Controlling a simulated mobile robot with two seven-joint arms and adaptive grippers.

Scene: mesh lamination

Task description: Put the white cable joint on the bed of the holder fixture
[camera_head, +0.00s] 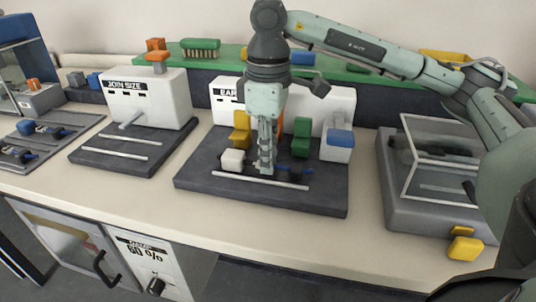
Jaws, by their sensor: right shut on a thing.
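My right gripper (266,166) points straight down over the middle of the dark holder fixture (330,199). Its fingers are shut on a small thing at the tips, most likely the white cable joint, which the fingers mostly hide. The tips are low, close to the fixture's bed, between a white block (232,161) on the left and small dark parts on the right. I cannot tell whether the held thing touches the bed. My left gripper is not in view.
Yellow (240,130) and green (301,138) blocks and a blue-topped white post (338,144) stand close around my gripper. The white JOIN SIZE unit (150,98) is on the left. A grey machine with a clear raised lid (403,205) is on the right.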

